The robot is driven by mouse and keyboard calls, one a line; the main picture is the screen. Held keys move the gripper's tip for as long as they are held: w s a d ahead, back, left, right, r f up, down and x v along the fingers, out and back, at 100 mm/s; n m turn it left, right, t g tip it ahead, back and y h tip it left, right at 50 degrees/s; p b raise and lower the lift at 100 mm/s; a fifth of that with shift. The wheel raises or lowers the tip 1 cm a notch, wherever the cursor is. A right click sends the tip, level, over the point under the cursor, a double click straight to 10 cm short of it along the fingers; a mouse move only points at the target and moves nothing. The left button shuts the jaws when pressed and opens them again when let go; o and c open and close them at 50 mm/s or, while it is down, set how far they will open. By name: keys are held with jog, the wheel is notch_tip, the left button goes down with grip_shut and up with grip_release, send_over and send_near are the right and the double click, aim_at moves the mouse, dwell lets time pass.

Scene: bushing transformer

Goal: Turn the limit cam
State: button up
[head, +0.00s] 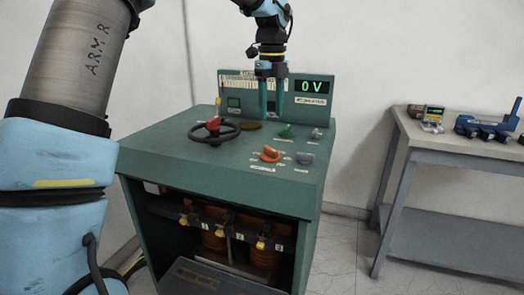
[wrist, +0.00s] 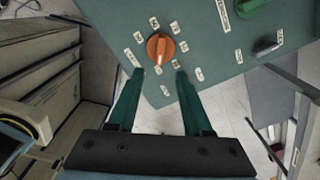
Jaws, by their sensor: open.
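An orange rotary knob (head: 270,153) sits on the sloped green console top, ringed by small white labels. It also shows in the wrist view (wrist: 160,48), just beyond the fingertips and roughly in line with the gap between them. A pale mark shows at its lower end there. My gripper (head: 271,115) hangs fingers down above the console, in front of the upright panel. In the wrist view my gripper (wrist: 160,72) is open and empty, its two green fingers apart. I cannot tell from the labels, too small to read, which control is the limit cam.
A green knob (head: 287,131), a grey knob (head: 304,158), another grey control (head: 316,133), a brass disc (head: 250,126) and a black handwheel (head: 214,131) with a red knob share the console. The upright display (head: 312,87) reads 0 V. A side table (head: 440,147) stands right.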

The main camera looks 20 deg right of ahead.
aim_at(271, 148)
notch_tip(271, 148, down, 11)
jog(key=shift+r+p, duration=0.15)
jog(key=shift+p, duration=0.45)
grip_shut()
dwell(0.4)
